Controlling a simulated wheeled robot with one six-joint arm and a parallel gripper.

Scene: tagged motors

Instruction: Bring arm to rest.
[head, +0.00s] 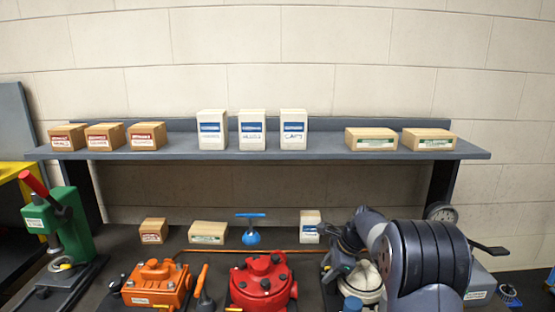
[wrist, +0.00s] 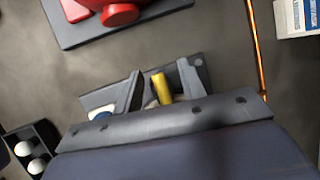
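My arm (head: 425,258) fills the lower right of the head view. My gripper (wrist: 162,85) shows in the wrist view with its two grey fingers apart. A yellow cylindrical part (wrist: 162,88) shows between the fingers; I cannot tell whether they touch it. In the head view the gripper end is over a cream motor (head: 362,284), which it partly hides. A red motor (head: 262,284) stands left of it and also shows at the top of the wrist view (wrist: 120,14). An orange motor (head: 156,286) stands further left.
A grey shelf (head: 320,154) with several boxes spans the wall behind. A white box (head: 310,226), a blue-handled tool (head: 250,235) and a copper pipe (wrist: 256,50) are behind the motors. A green press (head: 63,225) stands at left, a dial gauge (head: 442,213) at right.

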